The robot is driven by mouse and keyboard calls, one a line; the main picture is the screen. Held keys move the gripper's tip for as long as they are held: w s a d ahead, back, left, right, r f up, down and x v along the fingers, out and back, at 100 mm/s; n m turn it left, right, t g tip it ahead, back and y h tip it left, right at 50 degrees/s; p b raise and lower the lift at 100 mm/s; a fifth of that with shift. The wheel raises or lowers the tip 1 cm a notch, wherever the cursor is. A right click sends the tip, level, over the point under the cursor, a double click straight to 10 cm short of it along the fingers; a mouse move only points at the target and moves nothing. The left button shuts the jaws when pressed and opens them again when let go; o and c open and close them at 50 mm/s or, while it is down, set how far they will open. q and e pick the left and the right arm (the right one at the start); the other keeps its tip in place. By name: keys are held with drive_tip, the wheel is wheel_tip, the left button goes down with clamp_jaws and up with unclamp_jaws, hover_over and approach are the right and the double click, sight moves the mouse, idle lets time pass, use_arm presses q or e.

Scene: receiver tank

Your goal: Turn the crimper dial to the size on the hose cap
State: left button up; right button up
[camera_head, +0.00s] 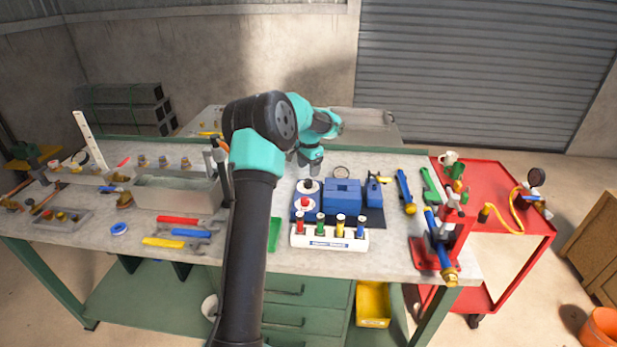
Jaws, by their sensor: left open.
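A blue box-shaped machine (343,193), which looks like the crimper, sits on a dark mat on the workbench. Left of it a blue block carries a white round piece (308,186) and a red-and-white knob (304,203); I cannot tell which is the dial, and no markings are readable. My left gripper (311,169) hangs above the back of that block, apart from the knob; it is open and its fingertips are small in view. I cannot make out the hose cap or any size on it. My right gripper is not in view.
A white rack (330,239) with several coloured-top pieces stands in front of the machine. Blue and green tools (405,192) lie to its right. A red stand (432,253) is at the right edge.

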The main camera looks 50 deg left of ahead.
sight(309, 182)
use_arm(q)
wheel_tip(309, 182, up, 11)
drive_tip(key=shift+d+r, duration=0.2)
idle(0.5)
